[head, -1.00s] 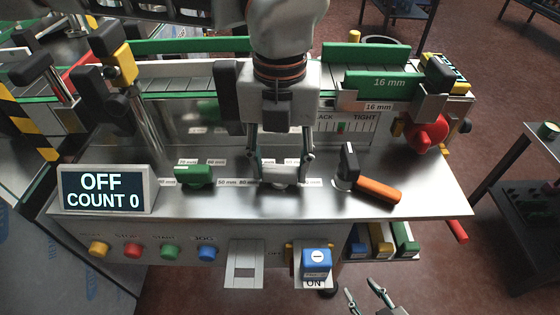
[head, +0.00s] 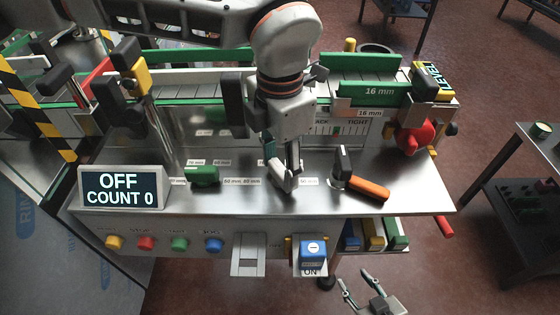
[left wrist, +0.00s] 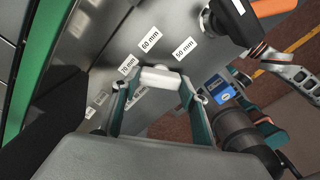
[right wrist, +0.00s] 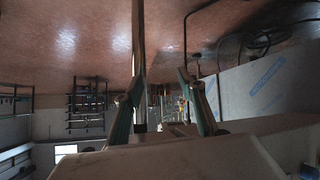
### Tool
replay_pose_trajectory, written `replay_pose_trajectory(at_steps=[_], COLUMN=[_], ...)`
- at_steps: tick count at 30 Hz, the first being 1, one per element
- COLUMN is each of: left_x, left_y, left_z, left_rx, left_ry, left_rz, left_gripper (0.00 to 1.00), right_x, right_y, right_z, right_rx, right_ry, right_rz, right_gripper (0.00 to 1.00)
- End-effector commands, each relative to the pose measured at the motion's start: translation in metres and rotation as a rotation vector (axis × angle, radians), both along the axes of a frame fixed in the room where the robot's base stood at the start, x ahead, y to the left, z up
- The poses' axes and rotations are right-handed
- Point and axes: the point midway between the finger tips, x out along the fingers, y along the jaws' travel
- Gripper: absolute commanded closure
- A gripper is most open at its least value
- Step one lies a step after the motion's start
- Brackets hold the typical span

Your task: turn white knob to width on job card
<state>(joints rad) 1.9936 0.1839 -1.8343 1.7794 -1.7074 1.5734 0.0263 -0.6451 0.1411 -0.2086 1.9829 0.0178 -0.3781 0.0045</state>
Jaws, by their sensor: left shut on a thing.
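The white knob (left wrist: 160,78) lies between the fingers of my left gripper (left wrist: 155,92) in the left wrist view. My left gripper (head: 284,182) is shut on it, low over the steel panel, and largely hides it in the head view. Width labels surround the knob, among them 50 mm (left wrist: 185,49), 60 mm (left wrist: 150,40) and 70 mm (left wrist: 129,66). I cannot tell which label the knob points to. I cannot make out a job card. My right gripper (head: 370,288) is open and empty, in front of the machine at the lower right.
A green knob (head: 204,176) stands left of my left gripper. An orange-handled lever (head: 368,188) stands right of it. The display (head: 122,188) reads OFF, COUNT 0. Coloured buttons (head: 145,243) and a blue switch block (head: 313,250) are on the front face. A green guide rail (head: 372,92) runs behind.

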Motion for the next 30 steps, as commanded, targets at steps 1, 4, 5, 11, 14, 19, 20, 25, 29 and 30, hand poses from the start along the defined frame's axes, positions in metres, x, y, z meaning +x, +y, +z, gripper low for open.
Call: replay_pose_trajectory(at_steps=[1,4,5,11,14,19,20,25,29,30], left_x=[0.0,0.0,0.0,0.0,0.001,0.001,0.001,0.001,0.001,0.001], left_y=[0.0,0.0,0.0,0.0,0.0,0.0,0.0,0.0,-0.001,0.0], left_z=[0.002,0.002,0.002,0.002,0.002,0.002,0.002,0.002,0.002,0.002], left_rx=[0.0,0.0,0.0,0.0,-0.001,0.0,0.0,-0.001,-0.001,-0.001], left_ry=[-0.002,-0.002,-0.001,-0.001,-0.002,-0.001,-0.001,-0.002,-0.002,-0.001], left_rz=[-0.045,-0.14,-0.168,-0.358,-0.453,-0.613,-0.64,-0.789,-0.885,-0.911], left_gripper=[0.78,0.78,0.78,0.78,0.78,0.78,0.78,0.78,0.78,0.78], right_x=[0.001,0.001,0.002,0.003,0.003,0.002,0.002,0.002,0.003,0.004], right_y=[0.0,0.0,0.0,0.002,0.002,0.003,0.003,0.003,0.003,0.003], right_z=[0.002,0.005,0.007,0.014,0.015,0.017,0.017,0.022,0.027,0.028], right_rx=[0.001,0.004,0.006,0.013,0.015,0.015,0.015,0.015,0.015,0.015], right_ry=[-0.001,-0.003,-0.004,-0.01,-0.008,-0.003,-0.003,-0.004,-0.008,-0.01], right_rz=[0.0,-0.002,-0.002,-0.003,-0.003,-0.004,-0.004,-0.003,-0.003,-0.004], right_gripper=[0.6,0.6,0.6,0.6,0.6,0.6,0.6,0.6,0.6,0.6])
